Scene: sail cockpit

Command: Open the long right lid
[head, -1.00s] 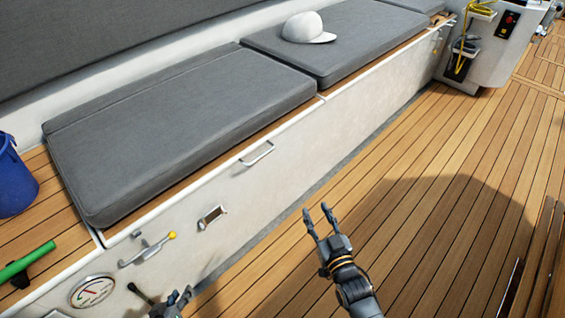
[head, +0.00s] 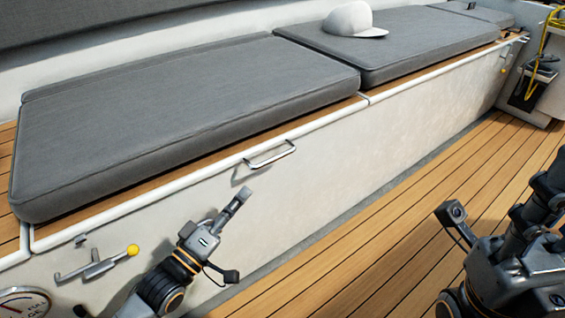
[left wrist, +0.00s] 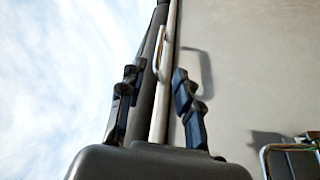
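The near bench lid (head: 215,178) has a wood edge with white trim below a long grey cushion (head: 190,110). A metal bar handle (head: 270,156) is on its front edge, and the lid lies shut. The handle also shows in the left wrist view (left wrist: 160,50), ahead between the fingers. My left gripper (head: 239,198) is just below and left of the handle, apart from it. Its fingers stand apart and empty in the left wrist view (left wrist: 155,92). My right gripper (head: 530,250) is at the right edge, its fingers not clearly seen.
A second cushion with a white cap (head: 355,20) lies beyond the lid seam (head: 363,97). A yellow-knobbed lever (head: 100,266) and a gauge (head: 22,303) are on the bench front at lower left. Clear plank floor (head: 400,240) lies to the right.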

